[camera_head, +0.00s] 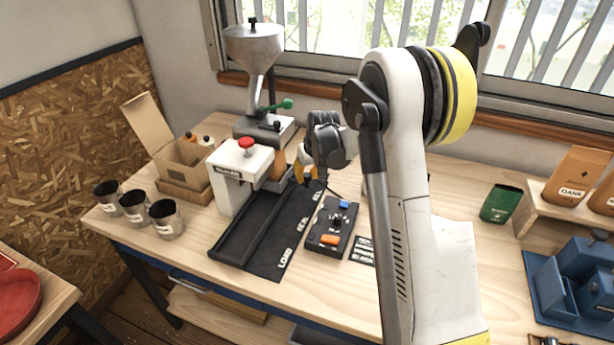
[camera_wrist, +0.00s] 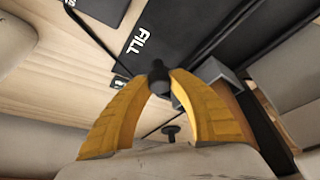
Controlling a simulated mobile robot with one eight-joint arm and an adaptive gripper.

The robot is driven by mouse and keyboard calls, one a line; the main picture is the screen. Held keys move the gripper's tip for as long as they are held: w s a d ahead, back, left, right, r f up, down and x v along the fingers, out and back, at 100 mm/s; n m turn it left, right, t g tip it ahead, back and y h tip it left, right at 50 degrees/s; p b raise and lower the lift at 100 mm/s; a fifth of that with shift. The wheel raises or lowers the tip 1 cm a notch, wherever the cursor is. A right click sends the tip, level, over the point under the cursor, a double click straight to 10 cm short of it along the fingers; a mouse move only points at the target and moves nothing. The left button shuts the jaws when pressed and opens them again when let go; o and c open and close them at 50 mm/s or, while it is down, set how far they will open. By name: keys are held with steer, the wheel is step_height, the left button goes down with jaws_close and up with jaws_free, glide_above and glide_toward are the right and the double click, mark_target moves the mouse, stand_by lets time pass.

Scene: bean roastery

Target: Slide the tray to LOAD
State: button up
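The black sliding track (camera_head: 262,236) lies on the bench, with LOAD lettered at its front end and more lettering further back. FILL shows beside the dark track surface in the wrist view (camera_wrist: 190,40). My gripper (camera_head: 303,170) is at the back end of the track, right of the white press. In the wrist view my gripper's yellow fingers (camera_wrist: 160,78) come together on a small dark knob (camera_wrist: 162,88). A grey block (camera_wrist: 214,74) is just beside the fingertips. The tray is mostly hidden behind my gripper and the press, and I cannot make out its outline.
The white press (camera_head: 238,182) with a red button stands left of the track. A control box (camera_head: 331,228) with an orange button sits right of it. Several metal cups (camera_head: 166,219) stand at the left front. A grinder (camera_head: 262,75) is behind. The track's front part is clear.

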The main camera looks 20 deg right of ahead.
jaws_close()
steer(key=shift+s+a, duration=0.1)
steer(key=s+a, duration=0.9)
steer(key=s+a+b, duration=0.1)
steer(key=s+a, duration=0.8)
steer(key=shift+s+a, duration=0.2)
steer(key=shift+a, duration=0.05)
steer(key=o, duration=0.9)
jaws_free()
steer(key=shift+a, duration=0.15)
steer(key=v, duration=1.2)
